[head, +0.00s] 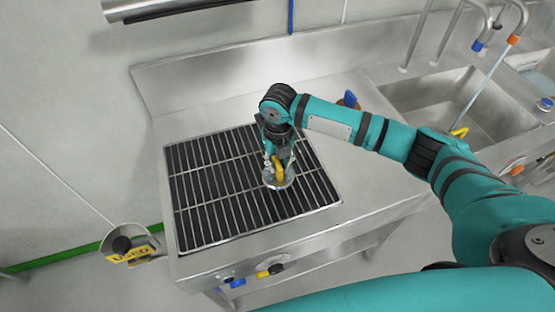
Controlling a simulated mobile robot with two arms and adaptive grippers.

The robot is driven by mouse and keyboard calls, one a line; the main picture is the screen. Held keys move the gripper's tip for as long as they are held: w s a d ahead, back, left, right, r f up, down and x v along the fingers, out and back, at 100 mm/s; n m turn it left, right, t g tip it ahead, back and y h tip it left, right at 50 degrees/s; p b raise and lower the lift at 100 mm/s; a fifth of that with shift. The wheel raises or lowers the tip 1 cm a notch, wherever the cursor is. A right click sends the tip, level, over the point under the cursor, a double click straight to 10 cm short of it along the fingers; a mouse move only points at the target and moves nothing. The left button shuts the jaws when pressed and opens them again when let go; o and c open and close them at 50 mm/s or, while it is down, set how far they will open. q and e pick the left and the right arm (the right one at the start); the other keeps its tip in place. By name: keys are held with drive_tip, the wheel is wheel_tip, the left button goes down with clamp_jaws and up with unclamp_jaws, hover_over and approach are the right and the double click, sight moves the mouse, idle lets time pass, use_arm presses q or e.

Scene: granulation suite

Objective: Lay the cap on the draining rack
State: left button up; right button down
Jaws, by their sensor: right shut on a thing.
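The cap (272,182) is a round, silver metal disc with a yellow part on top. It shows at the right-middle of the draining rack (215,190), a dark recess under a grid of metal bars. My right gripper (279,166) points down from above and is shut on the cap. The gripper hides part of the cap. I cannot tell whether the cap touches the bars or hangs just above them. My left gripper is not in view.
The rack is set in a steel counter with a raised back. A sink (440,105) with taps is at the right. A blue-topped item (350,98) stands behind my arm. A metal container with a yellow "USED" label (130,254) is at lower left. The rack's left part is bare.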

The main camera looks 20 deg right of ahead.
sight(277, 162)
drive_tip(key=c, duration=1.3)
unclamp_jaws()
drive_tip(key=shift+a, duration=0.1)
drive_tip(key=shift+o, duration=0.2)
wheel_tip(277, 162, up, 12)
drive_tip(key=b, duration=0.3)
